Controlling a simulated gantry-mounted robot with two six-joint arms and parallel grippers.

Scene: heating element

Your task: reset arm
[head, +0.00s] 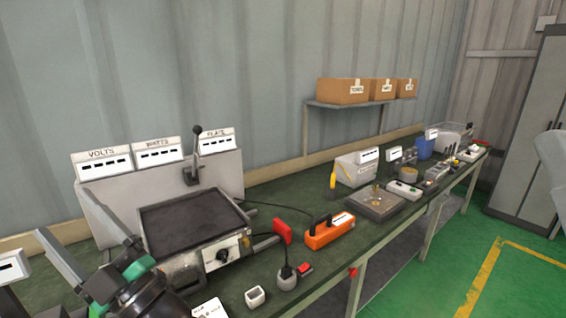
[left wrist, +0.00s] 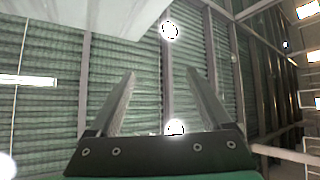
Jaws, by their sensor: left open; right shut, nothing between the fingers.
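My left gripper (head: 60,212) is at the lower left in the head view, in front of the heating panel. Its two fingers are spread and point up and to the left. In the left wrist view the open fingers (left wrist: 160,75) have nothing between them, and corrugated wall and bright lights show beyond. The heating unit has a dark flat plate (head: 190,220) with nothing on it. Behind it is a grey panel with a lever (head: 193,155) standing upright and displays marked VOLTS (head: 103,162), WATTS and PLATE. My right gripper is not in view.
On the green bench are an orange device (head: 328,232), a small white cup (head: 255,297), a dark round item with a cable (head: 287,277) and a grey box (head: 357,167). Cardboard boxes (head: 343,91) sit on a wall shelf. Open floor lies to the right.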

